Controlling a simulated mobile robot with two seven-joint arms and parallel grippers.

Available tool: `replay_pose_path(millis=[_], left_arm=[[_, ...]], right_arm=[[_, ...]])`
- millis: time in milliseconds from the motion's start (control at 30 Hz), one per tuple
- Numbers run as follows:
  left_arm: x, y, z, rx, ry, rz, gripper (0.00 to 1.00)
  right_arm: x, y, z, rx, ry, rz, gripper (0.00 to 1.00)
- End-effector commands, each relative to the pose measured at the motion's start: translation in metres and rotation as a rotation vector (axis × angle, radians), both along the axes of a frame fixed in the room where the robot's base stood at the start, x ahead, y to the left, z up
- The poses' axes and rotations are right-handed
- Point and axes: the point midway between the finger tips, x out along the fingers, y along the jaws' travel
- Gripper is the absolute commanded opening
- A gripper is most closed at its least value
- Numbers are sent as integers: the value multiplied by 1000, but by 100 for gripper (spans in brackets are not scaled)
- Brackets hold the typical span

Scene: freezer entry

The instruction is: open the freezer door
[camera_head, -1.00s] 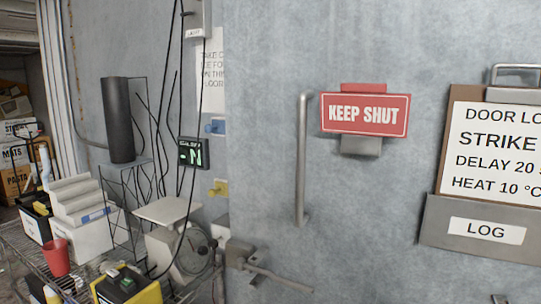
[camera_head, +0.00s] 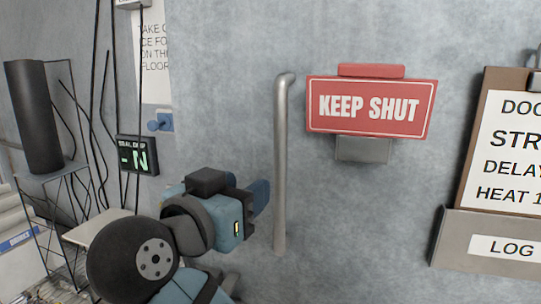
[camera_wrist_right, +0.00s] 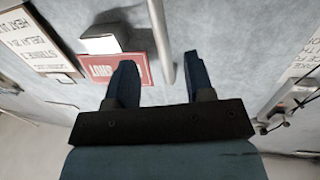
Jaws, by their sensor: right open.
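The freezer door is the grey mottled panel (camera_head: 350,220) filling the middle and right of the head view. Its handle is an upright metal bar (camera_head: 281,160), bent at the top; it also shows in the right wrist view (camera_wrist_right: 161,40). My right gripper (camera_head: 262,197) is in front of the door, just left of the bar's lower half. In the wrist view my right gripper (camera_wrist_right: 158,62) is open, and the bar appears between its two blue fingers. I cannot tell whether the fingertips reach around the bar. My left gripper is not in view.
A red KEEP SHUT sign (camera_head: 370,106) is on the door right of the handle. A clipboard (camera_head: 473,140) and LOG holder (camera_head: 450,238) are farther right. A wire rack (camera_head: 45,210) with a black cylinder (camera_head: 34,115) and hanging cables are at the left.

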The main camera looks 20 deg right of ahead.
Motion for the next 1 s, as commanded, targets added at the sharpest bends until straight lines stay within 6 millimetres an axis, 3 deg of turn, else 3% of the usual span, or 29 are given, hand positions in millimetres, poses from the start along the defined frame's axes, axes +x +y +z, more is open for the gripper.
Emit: replay_pose_path(millis=[167,600,800,1000], left_arm=[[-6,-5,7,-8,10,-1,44],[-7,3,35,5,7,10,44],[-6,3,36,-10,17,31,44],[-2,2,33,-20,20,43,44]], right_arm=[[15,-15,3,-4,0,-3,48],[79,-78,2,-6,3,-3,48],[94,-92,0,-4,2,0,48],[98,-96,-1,-3,3,1,48]])
